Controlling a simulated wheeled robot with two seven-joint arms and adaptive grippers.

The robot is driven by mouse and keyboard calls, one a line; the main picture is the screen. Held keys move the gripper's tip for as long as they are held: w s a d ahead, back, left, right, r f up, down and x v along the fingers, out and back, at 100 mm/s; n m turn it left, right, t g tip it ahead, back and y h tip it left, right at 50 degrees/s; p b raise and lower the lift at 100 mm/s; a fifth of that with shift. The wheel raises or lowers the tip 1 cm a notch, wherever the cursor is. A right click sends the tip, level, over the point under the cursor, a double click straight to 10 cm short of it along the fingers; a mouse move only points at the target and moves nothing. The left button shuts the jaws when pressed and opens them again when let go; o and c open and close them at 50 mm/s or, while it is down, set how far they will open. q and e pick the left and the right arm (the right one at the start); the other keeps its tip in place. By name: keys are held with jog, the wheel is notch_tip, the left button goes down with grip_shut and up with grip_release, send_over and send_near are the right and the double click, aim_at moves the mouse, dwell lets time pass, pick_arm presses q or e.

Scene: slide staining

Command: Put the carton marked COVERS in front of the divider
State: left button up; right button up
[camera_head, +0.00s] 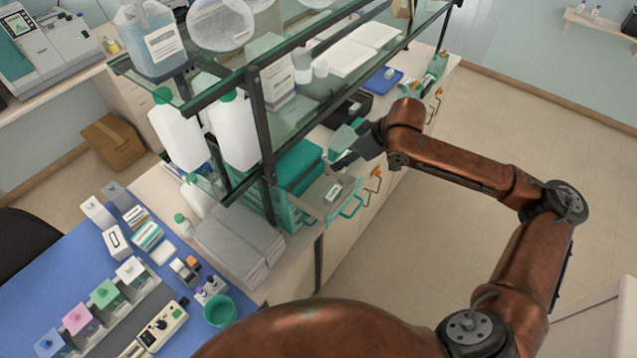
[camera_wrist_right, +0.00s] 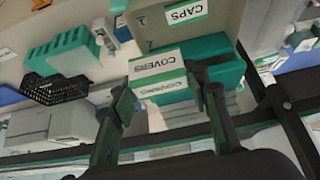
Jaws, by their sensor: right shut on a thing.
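The carton marked COVERS (camera_wrist_right: 156,72) is white and green, with its label facing the right wrist camera. My right gripper (camera_wrist_right: 165,98) is shut on it, one finger at each side. In the head view my right gripper (camera_head: 347,146) is above the drawer unit, with a green and pale shape, likely the carton (camera_head: 342,139), at its fingers. A grey face marked CAPS (camera_wrist_right: 176,18) and teal blocks (camera_wrist_right: 208,46) lie close to the carton in the wrist view. I cannot make out the divider for sure. My left gripper is not in view.
A teal drawer unit (camera_head: 299,166) with a grey, labelled front (camera_head: 325,197) stands below the glass shelf (camera_head: 300,34). The shelf's dark post (camera_head: 263,130) is close on the left. Grey folded cloths (camera_head: 240,245) lie beside the unit. A blue tray (camera_head: 384,80) stands farther back.

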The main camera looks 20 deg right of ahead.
jog(key=a+f, duration=0.2)
jog(key=w+a+f, duration=0.1)
jog(key=a+f, duration=0.1)
jog(key=a, duration=0.1)
jog(key=shift+w+f+p, duration=0.1)
jog(key=shift+f+p, duration=0.2)
jog(key=shift+f, duration=0.05)
jog(key=shift+s+a+f, duration=0.25)
jog(key=shift+a+f, duration=0.65)
jog(key=f, duration=0.2)
jog(key=a+f+p, duration=0.1)
jog(key=f, duration=0.1)
jog(key=shift+w, duration=0.15)
jog(key=shift+d, duration=0.1)
jog(key=shift+f, duration=0.15)
jog(key=o, duration=1.1)
jog(key=shift+c, duration=0.2)
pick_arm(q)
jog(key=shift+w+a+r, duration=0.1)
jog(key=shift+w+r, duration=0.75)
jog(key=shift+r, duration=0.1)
